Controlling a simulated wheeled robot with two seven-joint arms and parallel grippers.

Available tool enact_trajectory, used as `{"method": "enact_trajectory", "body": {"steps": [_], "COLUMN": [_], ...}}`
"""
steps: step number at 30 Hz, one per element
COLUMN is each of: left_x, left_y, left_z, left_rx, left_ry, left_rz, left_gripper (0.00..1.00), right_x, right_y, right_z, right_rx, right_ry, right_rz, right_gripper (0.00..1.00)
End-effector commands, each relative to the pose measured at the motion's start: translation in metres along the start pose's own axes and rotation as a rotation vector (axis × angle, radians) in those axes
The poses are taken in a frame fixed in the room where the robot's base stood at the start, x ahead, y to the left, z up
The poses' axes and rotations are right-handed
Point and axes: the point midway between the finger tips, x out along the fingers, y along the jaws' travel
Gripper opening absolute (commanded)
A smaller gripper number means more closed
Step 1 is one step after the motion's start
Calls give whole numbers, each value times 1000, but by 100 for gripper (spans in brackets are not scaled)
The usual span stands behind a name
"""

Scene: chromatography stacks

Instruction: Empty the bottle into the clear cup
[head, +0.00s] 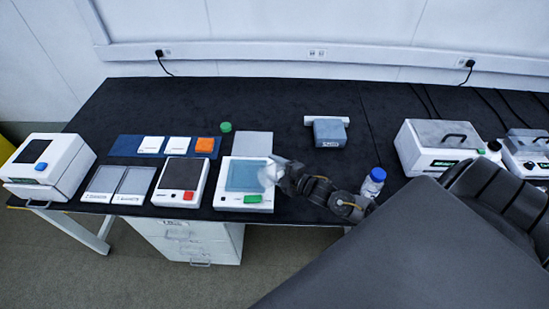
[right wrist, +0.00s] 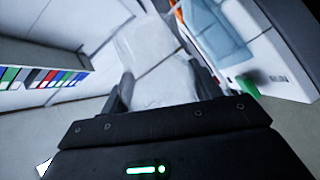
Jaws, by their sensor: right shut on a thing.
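My right gripper (head: 276,173) is shut on a whitish see-through bottle (head: 268,174), over the right edge of a white device. In the right wrist view, the bottle (right wrist: 150,55) sits between the two fingers (right wrist: 162,98). I cannot tell its tilt or whether anything is in it. A pale blue, see-through square vessel (head: 243,174), which looks like the clear cup, stands on top of the device, just left of the bottle. Part of it shows at the upper right of the right wrist view (right wrist: 212,35). My left gripper is not in view.
A green cap (head: 225,127) lies on the black bench (head: 270,103). A blue-capped bottle (head: 373,182) stands near my right forearm. A dark-topped device (head: 183,174) and flat trays (head: 134,183) are left. A grey block (head: 329,132) is behind. The back middle is clear.

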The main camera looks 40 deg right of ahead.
Motion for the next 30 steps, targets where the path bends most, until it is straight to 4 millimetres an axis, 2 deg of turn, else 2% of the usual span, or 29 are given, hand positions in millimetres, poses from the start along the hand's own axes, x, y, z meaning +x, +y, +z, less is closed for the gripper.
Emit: {"method": "enact_trajectory", "body": {"steps": [10, 16, 20, 27, 30], "left_x": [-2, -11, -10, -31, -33], "left_y": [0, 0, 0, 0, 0], "left_z": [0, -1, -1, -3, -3], "left_rx": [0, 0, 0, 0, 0], "left_ry": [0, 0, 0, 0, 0], "left_rz": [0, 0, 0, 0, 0], "left_gripper": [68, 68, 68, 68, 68], "right_x": [0, 0, 0, -2, -2], "right_y": [1, 2, 1, 12, 13], "right_z": [-2, -10, -11, -23, -25], "right_rx": [-15, -190, -221, -439, -503], "right_ry": [-2, -30, -35, -69, -79], "right_rz": [1, 1, 1, 1, 1], "right_gripper": [32, 32, 32, 32, 32]}}
